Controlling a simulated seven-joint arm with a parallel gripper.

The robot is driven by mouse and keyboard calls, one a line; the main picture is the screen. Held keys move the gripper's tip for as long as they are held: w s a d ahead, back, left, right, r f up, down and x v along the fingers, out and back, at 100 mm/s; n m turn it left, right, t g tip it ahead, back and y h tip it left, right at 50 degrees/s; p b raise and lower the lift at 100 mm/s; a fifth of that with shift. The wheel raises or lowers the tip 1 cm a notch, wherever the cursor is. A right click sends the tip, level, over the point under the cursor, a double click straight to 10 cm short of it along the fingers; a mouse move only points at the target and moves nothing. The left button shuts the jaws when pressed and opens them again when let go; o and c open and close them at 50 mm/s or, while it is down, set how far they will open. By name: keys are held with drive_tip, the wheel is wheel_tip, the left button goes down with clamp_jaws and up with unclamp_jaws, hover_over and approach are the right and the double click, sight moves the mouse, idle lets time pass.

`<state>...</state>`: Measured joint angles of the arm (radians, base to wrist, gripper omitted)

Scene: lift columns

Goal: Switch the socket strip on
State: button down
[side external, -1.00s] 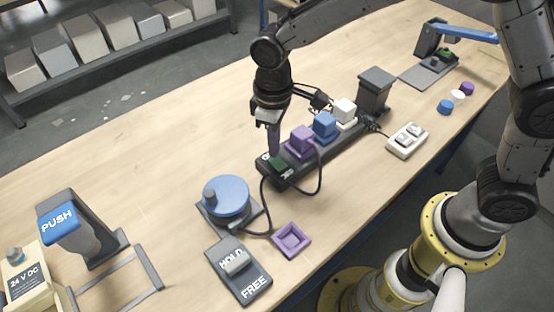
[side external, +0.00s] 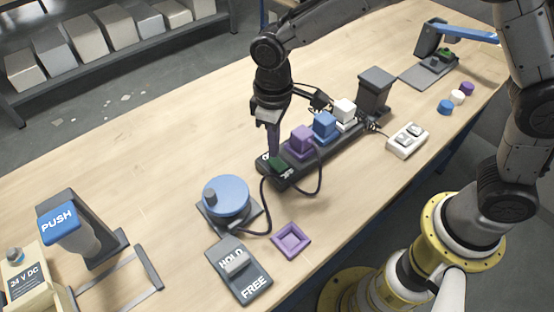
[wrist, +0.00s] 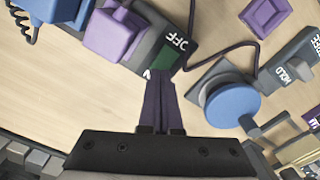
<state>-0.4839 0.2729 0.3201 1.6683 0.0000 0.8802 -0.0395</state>
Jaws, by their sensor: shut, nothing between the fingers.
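The socket strip (side external: 337,147) is a long dark bar on the wooden table, with purple, blue and white plugs along it. At its near left end is a dark green rocker switch (side external: 279,165), with lettering on either side of it. In the wrist view the green switch (wrist: 180,55) shows "OFF" at one side and a partly hidden letter at the other. My gripper (side external: 273,152) is shut and empty, pointing down. Its fingertips (wrist: 158,76) are at the switch end opposite "OFF" and cover part of that lettering; I cannot tell whether they touch.
A blue round knob (side external: 227,196), a HOLD/FREE switch (side external: 238,270) and a purple tray (side external: 291,240) lie near the strip. A black cable runs from the strip's end. A dark post (side external: 375,92) stands behind the far end. The table left of the strip is clear.

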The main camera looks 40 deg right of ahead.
drive_tip(key=shift+f, duration=1)
idle(1.0)
drive_tip(key=shift+r, duration=3.55)
drive_tip(key=s+d+r+m+t, duration=0.2)
drive_tip(key=d+r, duration=0.4)
drive_tip(key=s+d+r+m+t, duration=0.1)
drive_tip(key=s+d+r, duration=0.2)
drive_tip(key=d+r, duration=0.35)
drive_tip(key=s+d+f+m+t, duration=0.1)
drive_tip(key=s+d, duration=0.2)
drive_tip(key=s, duration=0.5)
drive_tip(key=s+d+f+m+t, duration=0.1)
drive_tip(key=s+d+f+m, duration=0.1)
drive_tip(key=s+d, duration=0.2)
drive_tip(key=s, duration=0.3)
drive_tip(key=shift+s+f+t, duration=0.3)
drive_tip(key=shift+s, duration=0.05)
